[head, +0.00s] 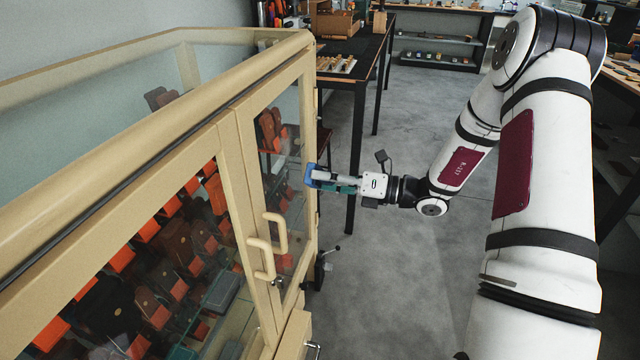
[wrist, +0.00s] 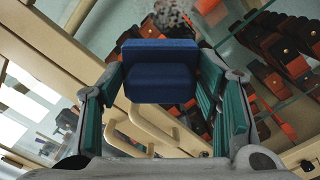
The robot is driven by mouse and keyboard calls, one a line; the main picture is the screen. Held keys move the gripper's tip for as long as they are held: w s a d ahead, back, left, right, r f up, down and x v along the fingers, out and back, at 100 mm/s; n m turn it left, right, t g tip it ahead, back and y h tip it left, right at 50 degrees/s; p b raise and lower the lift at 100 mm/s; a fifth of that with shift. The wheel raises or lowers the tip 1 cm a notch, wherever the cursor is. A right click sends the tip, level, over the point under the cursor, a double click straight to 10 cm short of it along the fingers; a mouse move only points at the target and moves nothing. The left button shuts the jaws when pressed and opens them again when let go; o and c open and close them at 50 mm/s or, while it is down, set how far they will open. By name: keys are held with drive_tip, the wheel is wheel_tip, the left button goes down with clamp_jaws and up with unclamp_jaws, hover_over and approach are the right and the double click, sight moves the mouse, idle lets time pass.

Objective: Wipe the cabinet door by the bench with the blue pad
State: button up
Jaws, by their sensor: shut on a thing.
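My gripper (head: 335,182) is shut on the blue pad (head: 310,175), which sits between the fingertips. In the wrist view the pad (wrist: 160,72) is a dark blue block with a raised back part. The cream cabinet has glass doors. The cabinet door by the bench (head: 309,140) is the narrow far one, and the pad is beside its outer frame in the head view. I cannot tell whether pad and door touch. A grey speckled smudge (wrist: 173,14) shows on the glass beyond the pad in the wrist view.
Two cream handles (head: 275,232) stick out where the doors meet; they also show below the pad in the wrist view (wrist: 150,128). Brown and orange items (head: 150,300) fill the shelves behind the glass. A black bench (head: 352,62) stands behind. The grey floor (head: 395,270) is clear.

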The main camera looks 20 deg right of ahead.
sight(277, 165)
drive_tip(key=shift+b+x, duration=0.85)
drive_tip(key=shift+x, duration=2)
drive_tip(key=shift+x, duration=0.9)
drive_tip(key=shift+w+d+b, duration=0.2)
drive_tip(key=shift+w+d, duration=0.85)
drive_tip(key=shift+w, duration=0.35)
drive_tip(key=shift+w+d+b, duration=0.2)
drive_tip(key=shift+w+d, duration=0.85)
drive_tip(key=shift+w, duration=0.4)
drive_tip(key=shift+w+d+b, duration=0.2)
drive_tip(key=shift+w+d, duration=0.85)
drive_tip(key=shift+w, duration=0.35)
drive_tip(key=shift+a+r+p, duration=0.15)
drive_tip(key=shift+r+p, duration=0.6)
drive_tip(key=shift+r, duration=0.3)
drive_tip(key=shift+s+a+f+p, duration=0.1)
drive_tip(key=shift+s+a+p, duration=0.55)
drive_tip(key=shift+s+p, duration=0.3)
drive_tip(key=shift+s+a+p, duration=0.7)
drive_tip(key=shift+s+p, duration=0.05)
drive_tip(key=shift+s, duration=0.25)
drive_tip(key=shift+s+a+p, duration=0.65)
drive_tip(key=shift+s+p, duration=0.2)
drive_tip(key=shift+s, duration=0.15)
drive_tip(key=shift+s+a+p, duration=1.1)
drive_tip(key=shift+s+a, duration=0.05)
drive_tip(key=shift+s, duration=0.2)
